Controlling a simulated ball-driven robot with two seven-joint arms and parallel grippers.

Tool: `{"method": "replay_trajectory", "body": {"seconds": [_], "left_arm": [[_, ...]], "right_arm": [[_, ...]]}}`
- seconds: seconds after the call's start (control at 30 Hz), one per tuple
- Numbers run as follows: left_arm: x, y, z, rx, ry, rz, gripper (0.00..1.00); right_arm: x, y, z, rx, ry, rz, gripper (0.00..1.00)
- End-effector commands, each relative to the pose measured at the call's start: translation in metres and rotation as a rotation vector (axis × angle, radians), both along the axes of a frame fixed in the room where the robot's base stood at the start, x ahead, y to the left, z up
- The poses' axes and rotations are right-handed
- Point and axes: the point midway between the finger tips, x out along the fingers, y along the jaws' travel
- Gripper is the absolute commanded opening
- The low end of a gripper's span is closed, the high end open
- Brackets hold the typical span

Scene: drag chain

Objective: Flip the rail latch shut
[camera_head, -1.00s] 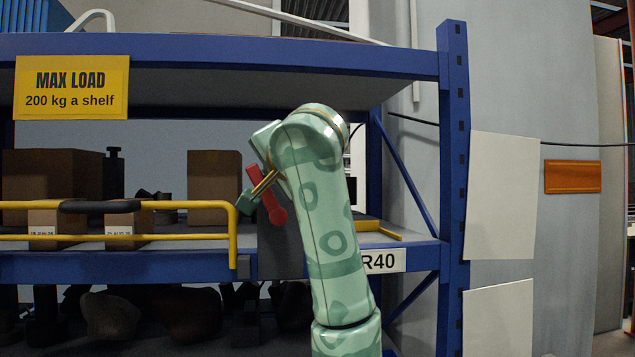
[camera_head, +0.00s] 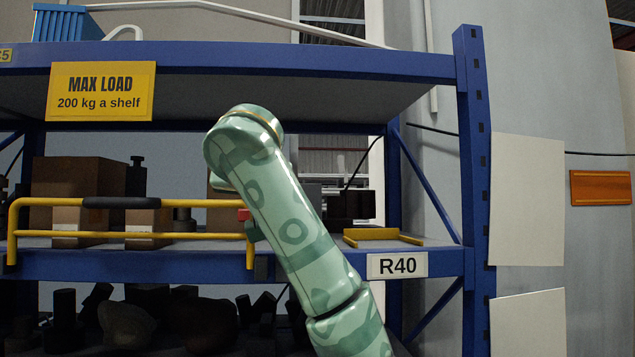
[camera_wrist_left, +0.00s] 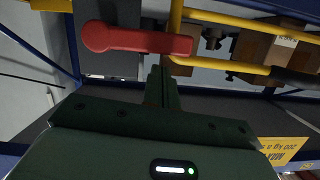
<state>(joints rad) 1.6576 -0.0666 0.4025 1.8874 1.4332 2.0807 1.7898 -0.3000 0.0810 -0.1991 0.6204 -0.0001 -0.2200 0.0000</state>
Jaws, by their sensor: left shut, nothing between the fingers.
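The red latch lever (camera_wrist_left: 140,40) lies nearly level in the left wrist view, its round end over a dark grey plate (camera_wrist_left: 110,68) and its narrow end across the yellow rail (camera_wrist_left: 175,20). In the head view only a small red piece of the lever (camera_head: 243,214) shows, at the right end of the yellow rail (camera_head: 200,236); my arm hides the rest. My left gripper (camera_wrist_left: 163,72) is shut and empty, its fingertips close beside the lever; I cannot tell whether they touch. The gripper is hidden behind the arm in the head view. My right gripper is not in view.
The blue rack's upper shelf (camera_head: 300,62) carries a yellow load sign (camera_head: 101,91). Cardboard boxes (camera_head: 78,186) stand behind the rail. A blue upright (camera_head: 473,150) bounds the rack at right. The shelf has a yellow bracket (camera_head: 383,237) right of my arm.

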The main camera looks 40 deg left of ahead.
Motion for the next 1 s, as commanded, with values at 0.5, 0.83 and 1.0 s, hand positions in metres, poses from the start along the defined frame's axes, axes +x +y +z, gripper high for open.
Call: {"method": "replay_trajectory", "body": {"seconds": [0.5,0.83,1.0], "left_arm": [[-0.0044,0.0037,-0.0114,-0.101,-0.118,0.001,0.0],[-0.0043,0.0037,-0.0115,-0.102,-0.12,0.001,0.0],[-0.0057,0.0035,-0.0076,-0.102,-0.12,0.001,0.0]], "right_arm": [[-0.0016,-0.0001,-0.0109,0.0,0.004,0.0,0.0],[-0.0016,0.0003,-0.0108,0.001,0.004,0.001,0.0],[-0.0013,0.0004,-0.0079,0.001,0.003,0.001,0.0]]}}
